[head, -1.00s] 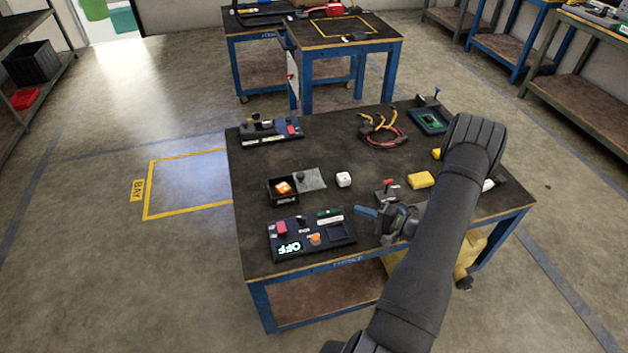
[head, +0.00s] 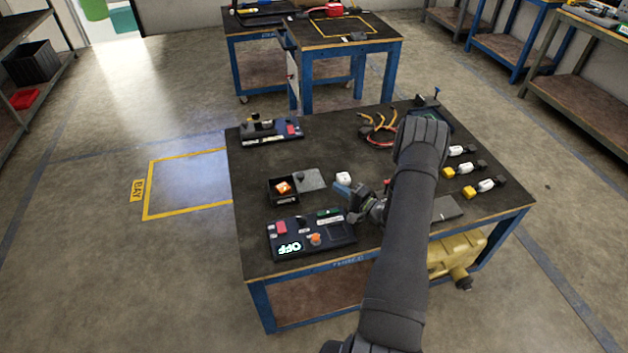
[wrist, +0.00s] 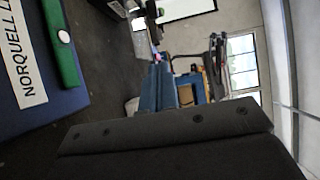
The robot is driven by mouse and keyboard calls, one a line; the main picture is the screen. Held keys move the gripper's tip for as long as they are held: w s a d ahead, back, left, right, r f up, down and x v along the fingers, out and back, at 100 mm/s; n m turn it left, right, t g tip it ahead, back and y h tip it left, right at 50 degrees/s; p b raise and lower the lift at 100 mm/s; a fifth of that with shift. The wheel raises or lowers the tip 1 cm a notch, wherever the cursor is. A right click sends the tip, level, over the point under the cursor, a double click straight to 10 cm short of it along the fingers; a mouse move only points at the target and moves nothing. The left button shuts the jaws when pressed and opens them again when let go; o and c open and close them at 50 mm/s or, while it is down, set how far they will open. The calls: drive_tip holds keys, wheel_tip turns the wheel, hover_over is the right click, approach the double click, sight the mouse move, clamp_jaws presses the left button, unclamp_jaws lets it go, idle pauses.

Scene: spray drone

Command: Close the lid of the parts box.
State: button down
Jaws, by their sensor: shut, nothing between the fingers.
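The parts box (head: 284,198) is a small dark open-topped box on the left half of the table. An orange and white part (head: 283,187) sits inside it. Its grey lid (head: 312,180) is open, lying out flat to the right of the box, with a small dark knob on it. My gripper (head: 341,188) is shut and empty, its blue fingers pointing left toward the lid, a short way to its right. I cannot tell its exact height above the table. The wrist view does not clearly show the box or lid.
A white cube (head: 344,178) lies just behind my fingers. The dark control panel (head: 285,249) reading OFF is in front of the box; its labelled edge fills the left of the wrist view (wrist: 35,70). A second panel (head: 272,133) and cables (head: 378,128) are behind.

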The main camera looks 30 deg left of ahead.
sight(298, 190)
drive_tip(key=x, duration=0.6)
drive_tip(key=a, duration=0.1)
drive_tip(key=s+a, duration=0.1)
drive_tip(key=a, duration=0.1)
drive_tip(key=shift+s, duration=0.25)
drive_tip(key=shift+s+a, duration=0.25)
drive_tip(key=shift+a, duration=0.2)
drive_tip(key=s+a, duration=0.7)
drive_tip(key=shift+s+a, duration=0.1)
drive_tip(key=shift+a, duration=0.05)
drive_tip(key=w+d, duration=0.2)
drive_tip(key=d, duration=0.1)
drive_tip(key=shift+w+d, duration=0.15)
drive_tip(key=shift+d, duration=0.2)
drive_tip(key=v, duration=1.9)
drive_tip(key=shift+s+d+r, duration=0.1)
drive_tip(key=shift+s+d, duration=0.2)
drive_tip(key=shift+d, duration=0.05)
